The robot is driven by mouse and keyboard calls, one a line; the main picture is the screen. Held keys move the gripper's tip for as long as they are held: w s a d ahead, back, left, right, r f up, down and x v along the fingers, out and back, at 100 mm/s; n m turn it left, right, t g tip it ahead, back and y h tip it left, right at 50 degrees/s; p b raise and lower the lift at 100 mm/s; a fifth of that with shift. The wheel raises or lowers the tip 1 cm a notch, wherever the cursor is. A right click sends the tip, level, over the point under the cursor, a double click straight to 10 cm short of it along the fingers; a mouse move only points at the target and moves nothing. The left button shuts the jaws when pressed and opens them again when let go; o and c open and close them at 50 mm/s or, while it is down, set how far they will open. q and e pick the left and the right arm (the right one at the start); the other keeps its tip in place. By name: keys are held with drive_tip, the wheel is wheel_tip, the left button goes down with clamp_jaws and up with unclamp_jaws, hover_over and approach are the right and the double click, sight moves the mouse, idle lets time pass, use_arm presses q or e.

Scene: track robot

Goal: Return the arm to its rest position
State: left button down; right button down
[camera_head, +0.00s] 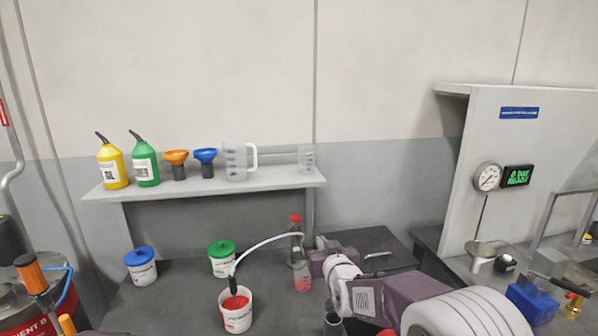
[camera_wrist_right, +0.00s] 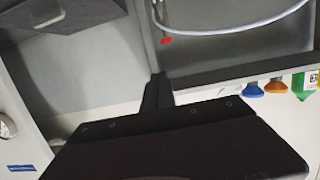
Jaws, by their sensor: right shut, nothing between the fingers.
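My right arm (camera_head: 385,300), white and purple, reaches in from the lower right of the head view over the dark bench. My right gripper (camera_head: 388,271) is dark and hard to make out against the bench there. In the right wrist view, its black body fills the bottom and its narrow fingers (camera_wrist_right: 157,90) are together with nothing between them. The wrist picture is upside down and faces the wall. My left gripper is not in view.
A shelf (camera_head: 270,183) holds bottles, funnels and jugs. A grey panel (camera_head: 490,140) stands at right.

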drive_tip(key=s+d+f+m+g+h, duration=0.15)
drive_tip(key=s+d+f+g, duration=0.25)
drive_tip(key=s+d+f, duration=0.4)
drive_tip(key=s+d+f+g, duration=0.1)
drive_tip(key=s+f+g, duration=0.4)
drive_tip(key=s, duration=0.7)
drive_tip(key=s+d+f+g, duration=0.2)
drive_tip(key=s+f+g, duration=0.3)
drive_tip(key=s, duration=0.8)
wheel_tip(320, 180, down, 3)
drive_tip(key=shift+d+r+h, duration=0.1)
drive_tip(key=shift+d+h, duration=0.1)
drive_tip(key=shift+h, duration=0.15)
